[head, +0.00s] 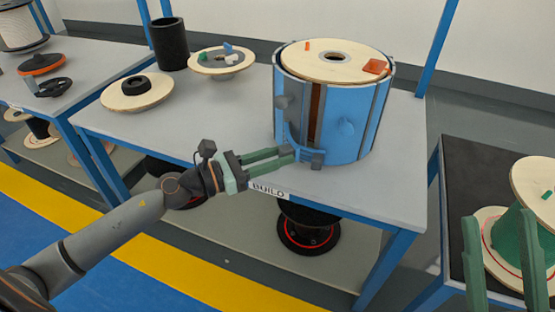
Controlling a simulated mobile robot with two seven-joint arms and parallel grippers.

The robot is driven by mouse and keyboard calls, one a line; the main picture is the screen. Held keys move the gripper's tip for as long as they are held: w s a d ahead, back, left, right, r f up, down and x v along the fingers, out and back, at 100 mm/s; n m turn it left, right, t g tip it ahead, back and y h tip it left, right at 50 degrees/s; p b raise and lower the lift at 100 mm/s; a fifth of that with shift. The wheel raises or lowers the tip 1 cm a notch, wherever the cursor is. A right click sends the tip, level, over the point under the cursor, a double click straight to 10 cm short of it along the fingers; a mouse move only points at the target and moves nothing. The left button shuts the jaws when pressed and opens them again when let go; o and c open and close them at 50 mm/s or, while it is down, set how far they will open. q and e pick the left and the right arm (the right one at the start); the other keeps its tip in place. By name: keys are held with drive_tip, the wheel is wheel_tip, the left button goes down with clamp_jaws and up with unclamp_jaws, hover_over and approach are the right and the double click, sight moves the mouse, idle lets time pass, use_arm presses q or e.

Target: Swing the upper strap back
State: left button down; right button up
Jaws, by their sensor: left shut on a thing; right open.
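A blue drum-shaped cover (350,115) stands upright on the grey table around a wooden-flanged spool (325,50). A tall opening in its front shows a brown interior (316,112). A blue strap (296,144) with a dark end piece (317,160) lies low across this opening. My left gripper (290,155) is shut at this low strap, and its fingertips hide the exact grip. My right gripper (505,255) is open and empty at lower right.
Wooden discs (138,93) and a black cylinder (168,44) stand at the table's back left. Orange pieces (375,66) lie on the spool top. A green-cored spool (515,245) sits on the right-hand dark table (468,160), behind my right fingers. Blue posts rise behind the drum.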

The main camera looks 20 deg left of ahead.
use_arm(q)
drive_tip(key=shift+w+a, duration=0.1)
drive_tip(key=shift+a, duration=0.3)
drive_tip(key=shift+r, duration=0.1)
drive_tip(key=shift+w, duration=0.15)
idle(0.6)
drive_tip(key=c, duration=1)
unclamp_jaws()
drive_tip(key=o, duration=0.4)
drive_tip(key=shift+c, duration=0.2)
drive_tip(key=shift+d, duration=0.1)
drive_tip(key=shift+s, duration=0.2)
drive_tip(key=shift+s+a+f, duration=0.2)
drive_tip(key=shift+s+a, duration=0.25)
drive_tip(key=shift+s, duration=0.05)
drive_tip(key=v, duration=1.1)
drive_tip(key=shift+r, duration=0.15)
